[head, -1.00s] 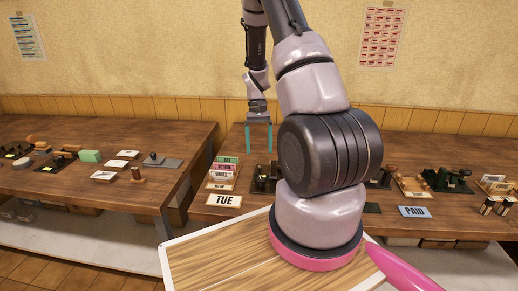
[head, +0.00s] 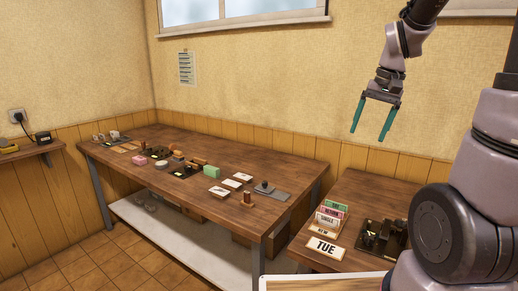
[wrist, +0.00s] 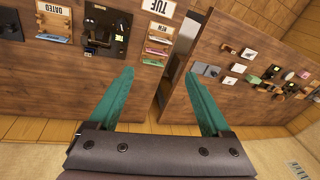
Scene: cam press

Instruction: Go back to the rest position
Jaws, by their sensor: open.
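My gripper (head: 373,117) is at the upper right of the head view, raised in front of the wall, well above the tables. Its two green fingers are spread wide with nothing between them. In the wrist view my gripper (wrist: 160,95) is also open and empty, high over the tables and the gap between them. My arm hangs down from the top right of the head view.
A long wooden table (head: 160,147) holds stamps, pads and small cards. A second table (head: 370,188) at the right holds a TUE sign (head: 321,246), a card rack (head: 331,215) and a dark press (head: 383,237). A narrow gap separates the tables. A wall shelf (head: 30,150) is at far left.

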